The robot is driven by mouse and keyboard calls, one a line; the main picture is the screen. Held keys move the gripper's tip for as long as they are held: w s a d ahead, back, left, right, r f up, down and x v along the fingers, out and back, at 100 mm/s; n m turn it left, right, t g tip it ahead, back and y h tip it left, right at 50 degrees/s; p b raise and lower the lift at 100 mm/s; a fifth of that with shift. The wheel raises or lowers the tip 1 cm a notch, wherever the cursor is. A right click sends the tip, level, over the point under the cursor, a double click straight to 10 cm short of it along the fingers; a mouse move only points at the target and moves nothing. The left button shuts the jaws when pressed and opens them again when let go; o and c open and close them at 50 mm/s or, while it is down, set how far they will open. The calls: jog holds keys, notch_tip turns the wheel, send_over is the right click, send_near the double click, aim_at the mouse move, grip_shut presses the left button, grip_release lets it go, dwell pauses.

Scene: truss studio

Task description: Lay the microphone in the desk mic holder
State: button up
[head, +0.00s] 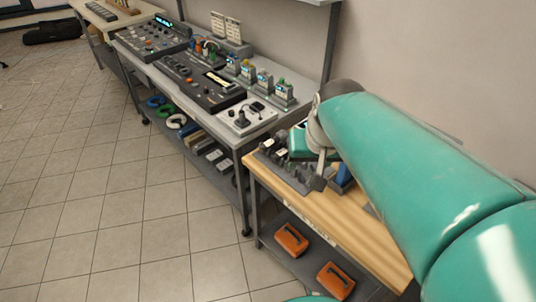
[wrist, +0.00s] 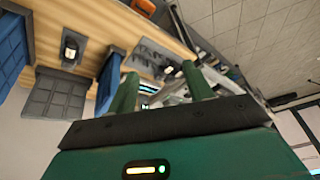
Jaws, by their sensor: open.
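My gripper (wrist: 159,72) is open, its two green fingers wide apart with nothing seen between them. In the head view my arm comes in from the right, and its end is over the back of the wooden bench (head: 350,220). The fingertips cannot be made out there. A dark tray (wrist: 150,56) with several small parts lies beyond the fingers in the wrist view; it also shows on the bench in the head view (head: 284,174). I cannot pick out the microphone or the desk mic holder for certain; my arm hides part of the bench.
Blue bins (wrist: 108,82) and a small dark item with a pale face (wrist: 71,47) are left of the fingers. A long grey desk (head: 160,75) with mixing consoles stands left of the bench. Orange cases (head: 291,240) are below. The tiled floor (head: 100,200) is open.

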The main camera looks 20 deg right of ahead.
jog(key=s+a+n+t, duration=0.1)
jog(key=s+a+n, duration=0.2)
jog(key=s+a, duration=0.3)
jog(key=shift+a+r, duration=0.35)
jog(key=shift+a, duration=0.45)
jog(key=shift+s, duration=0.1)
